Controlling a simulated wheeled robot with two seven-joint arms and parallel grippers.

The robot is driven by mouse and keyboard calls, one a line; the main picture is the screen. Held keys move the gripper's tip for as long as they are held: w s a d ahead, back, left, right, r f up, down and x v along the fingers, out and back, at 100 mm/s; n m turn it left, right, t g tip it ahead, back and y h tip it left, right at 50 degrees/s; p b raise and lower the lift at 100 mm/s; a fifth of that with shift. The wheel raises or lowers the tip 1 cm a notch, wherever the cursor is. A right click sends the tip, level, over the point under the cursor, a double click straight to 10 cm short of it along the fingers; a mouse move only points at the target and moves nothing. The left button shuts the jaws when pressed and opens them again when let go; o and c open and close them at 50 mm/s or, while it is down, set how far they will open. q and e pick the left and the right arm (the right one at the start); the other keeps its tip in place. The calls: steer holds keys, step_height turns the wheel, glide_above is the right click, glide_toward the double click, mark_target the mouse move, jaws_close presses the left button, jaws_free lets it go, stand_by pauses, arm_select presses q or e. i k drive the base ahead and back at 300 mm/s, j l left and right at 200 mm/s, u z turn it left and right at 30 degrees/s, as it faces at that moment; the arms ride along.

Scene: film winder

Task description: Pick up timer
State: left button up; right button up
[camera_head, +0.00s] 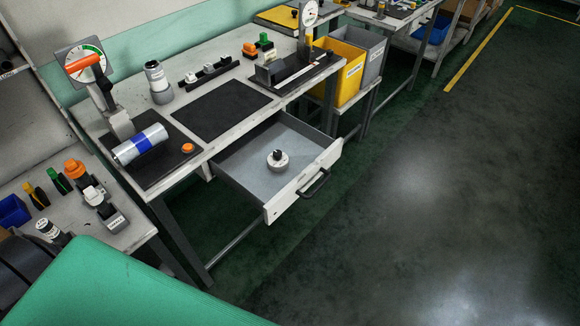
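A small round white device with a black knob, which looks like the timer (278,160), lies in an open drawer (238,157). The drawer is pulled out from under the workbench (222,141), and the timer sits near its middle with bare drawer floor around it. The drawer's white front has a dark handle (314,184). Neither of my grippers is in view.
Yellow (345,75) and grey bins stand right. A green surface (120,295) fills the lower left. The right floor is clear.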

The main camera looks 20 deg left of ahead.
mark_target(280, 166)
steer(key=i+l+u, duration=0.25)
steer(key=l, duration=0.4)
steer(key=l+u, duration=0.2)
steer(key=l, duration=0.45)
steer(key=i+l+u, duration=0.1)
steer(key=l+u, duration=0.15)
steer(key=l, duration=0.4)
